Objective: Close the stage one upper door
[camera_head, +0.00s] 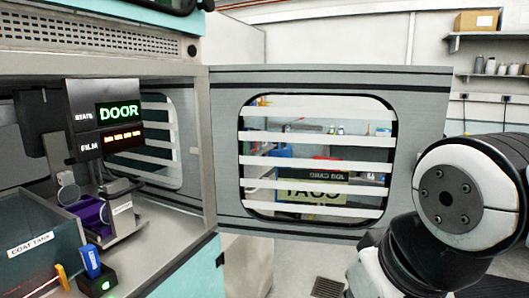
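The door (230,165) is a grey framed panel with a large window crossed by white horizontal bars. It stands swung out to the right of the machine's opening, joined along its left edge to the grey post. My arm (465,200) shows at the right, white and black, in front of the door's lower right corner. My gripper is not in view, and whether anything touches the door is hidden. The chamber of the machine (205,225) is open to the front.
Inside the chamber are a dark tank labelled "COAT TANK" (35,248), a display reading "DOOR" (118,110), a purple part (90,210) and a blue switch (91,261). A shelf with a cardboard box (478,20) is on the back wall. A floor grate (327,288) lies below the door.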

